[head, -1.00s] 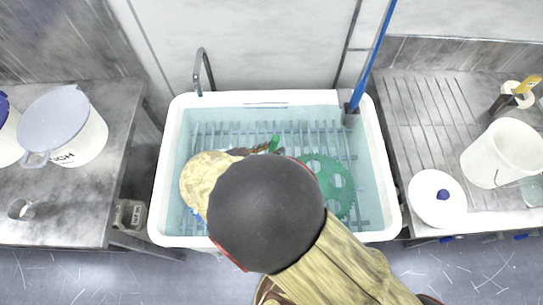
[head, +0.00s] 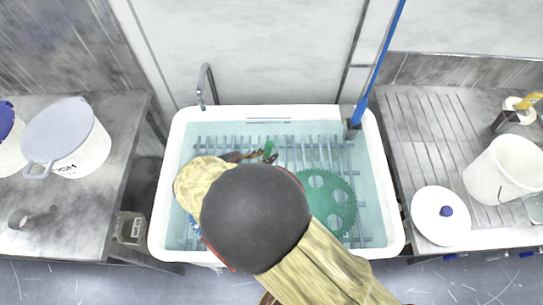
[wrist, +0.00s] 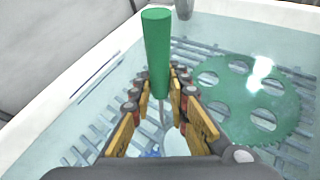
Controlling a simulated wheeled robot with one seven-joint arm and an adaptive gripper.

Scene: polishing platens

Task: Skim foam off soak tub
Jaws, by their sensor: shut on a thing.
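The white soak tub (head: 160,205) holds clear pale-blue water above a slatted rack. I cannot make out foam on the water. My gripper (wrist: 160,88) is shut on an upright green handle (wrist: 157,50). A thin rod runs down from the handle toward a pale round piece (wrist: 178,143) below the fingers, partly hidden by my gripper. In the head view the handle's green end (head: 268,148) shows over the tub's middle, while my arm hides much of the tub's left and front.
A green toothed disc (head: 327,200) lies in the tub's right half. Lidded buckets (head: 68,145) stand left; a white bucket (head: 503,170) and round lid (head: 440,215) are right.

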